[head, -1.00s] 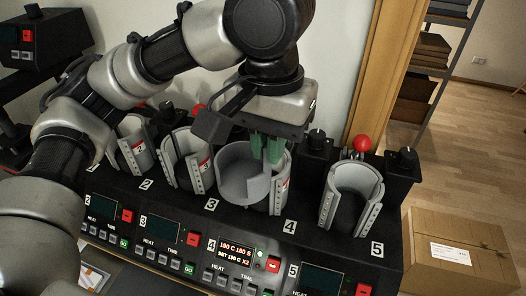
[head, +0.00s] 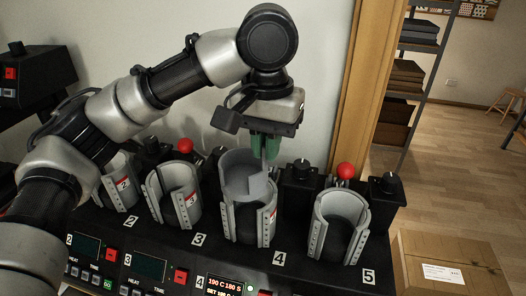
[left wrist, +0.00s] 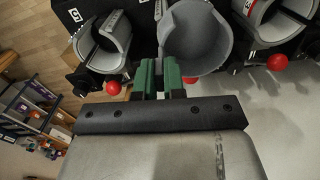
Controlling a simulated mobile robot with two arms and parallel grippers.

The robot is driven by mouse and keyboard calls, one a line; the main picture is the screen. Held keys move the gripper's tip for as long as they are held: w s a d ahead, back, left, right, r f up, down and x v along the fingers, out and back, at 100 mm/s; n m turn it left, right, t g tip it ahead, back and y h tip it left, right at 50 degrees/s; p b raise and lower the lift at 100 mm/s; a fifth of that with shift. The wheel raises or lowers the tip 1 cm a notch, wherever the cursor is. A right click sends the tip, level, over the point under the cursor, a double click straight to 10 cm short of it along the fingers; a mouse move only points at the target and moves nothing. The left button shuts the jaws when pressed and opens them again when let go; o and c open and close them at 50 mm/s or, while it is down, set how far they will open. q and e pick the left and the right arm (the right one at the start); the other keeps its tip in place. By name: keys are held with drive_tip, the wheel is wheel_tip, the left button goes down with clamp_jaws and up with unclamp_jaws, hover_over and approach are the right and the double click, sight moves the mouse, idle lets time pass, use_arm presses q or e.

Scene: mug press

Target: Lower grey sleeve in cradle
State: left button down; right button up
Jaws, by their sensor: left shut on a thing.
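The grey sleeve (head: 240,180), an open-topped cylinder, is upright at station 4 in the head view. Its upper part stands above the walls of the grey cradle 4 (head: 239,226); its lower end is hidden by those walls, so its depth inside cannot be told. My left gripper (head: 264,150) has green fingers shut on the sleeve's far rim, from above. In the left wrist view the sleeve (left wrist: 197,42) shows its open inside, with the fingers (left wrist: 162,80) at its rim. My right gripper is not in view.
Empty cradle 5 (head: 336,226) stands to the right, cradle 3 (head: 172,197) to the left. Red ball knobs (head: 346,171) and black posts (head: 300,185) rise behind the row. A wooden post (head: 362,90) stands at the back; a cardboard box (head: 445,262) is at the right.

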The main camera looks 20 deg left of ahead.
use_arm(q)
drive_tip(key=shift+w+f+b, duration=0.55)
drive_tip(key=shift+f+b, duration=0.05)
drive_tip(key=shift+f, duration=1.4)
drive_tip(key=shift+w+f+b, duration=0.5)
drive_tip(key=shift+f+b, duration=0.15)
drive_tip(key=shift+f, duration=1.4)
drive_tip(key=shift+w+f+b, duration=0.55)
drive_tip(key=shift+f+b, duration=0.05)
drive_tip(key=shift+f, duration=1.4)
drive_tip(key=c, duration=1.1)
unclamp_jaws()
drive_tip(key=shift+c, duration=0.2)
drive_tip(key=shift+r, duration=0.1)
